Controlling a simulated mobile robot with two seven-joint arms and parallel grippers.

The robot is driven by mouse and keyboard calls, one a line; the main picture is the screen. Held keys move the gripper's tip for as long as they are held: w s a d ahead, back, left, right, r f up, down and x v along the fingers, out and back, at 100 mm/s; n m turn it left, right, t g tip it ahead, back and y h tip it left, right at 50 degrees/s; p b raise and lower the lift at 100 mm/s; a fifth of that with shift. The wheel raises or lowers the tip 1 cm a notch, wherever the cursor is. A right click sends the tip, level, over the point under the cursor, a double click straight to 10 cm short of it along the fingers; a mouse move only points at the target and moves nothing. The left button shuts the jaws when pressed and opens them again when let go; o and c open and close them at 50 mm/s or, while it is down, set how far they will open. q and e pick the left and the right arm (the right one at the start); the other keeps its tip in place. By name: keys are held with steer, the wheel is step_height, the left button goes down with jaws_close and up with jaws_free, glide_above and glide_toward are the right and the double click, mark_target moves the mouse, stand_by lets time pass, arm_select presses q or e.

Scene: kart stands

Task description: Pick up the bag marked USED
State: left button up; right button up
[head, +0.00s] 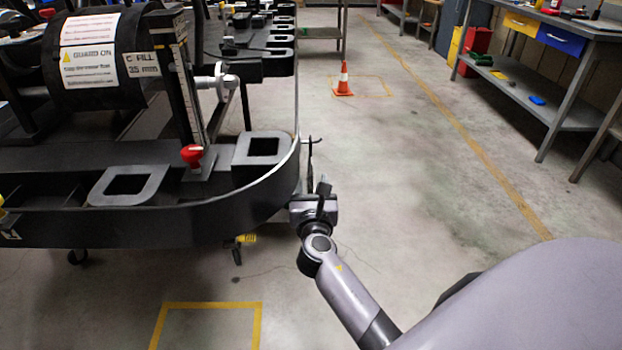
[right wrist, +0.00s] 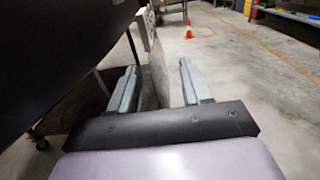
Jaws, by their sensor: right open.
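I see no bag that I can read as marked USED in either view. My right gripper (head: 313,165) is beside the rounded corner of the black kart (head: 225,228), and its fingers point away from me. In the right wrist view the right gripper (right wrist: 158,68) is open, with its two grey fingers apart. A thin, pale grey, sheet-like shape (right wrist: 157,62) shows between the fingers, below a small light panel (right wrist: 145,28) at the kart's edge. I cannot tell what this shape is. My left gripper is not in view.
A black drum (head: 92,65) with white labels and a red knob (head: 192,155) sit on the kart. An orange cone (head: 343,80) stands on the floor ahead. A workbench (head: 560,100) with yellow and blue drawers is at right. The floor between is clear.

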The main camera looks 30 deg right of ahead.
steer(key=shift+x, duration=1.7)
steer(key=shift+r, duration=0.1)
jaws_close()
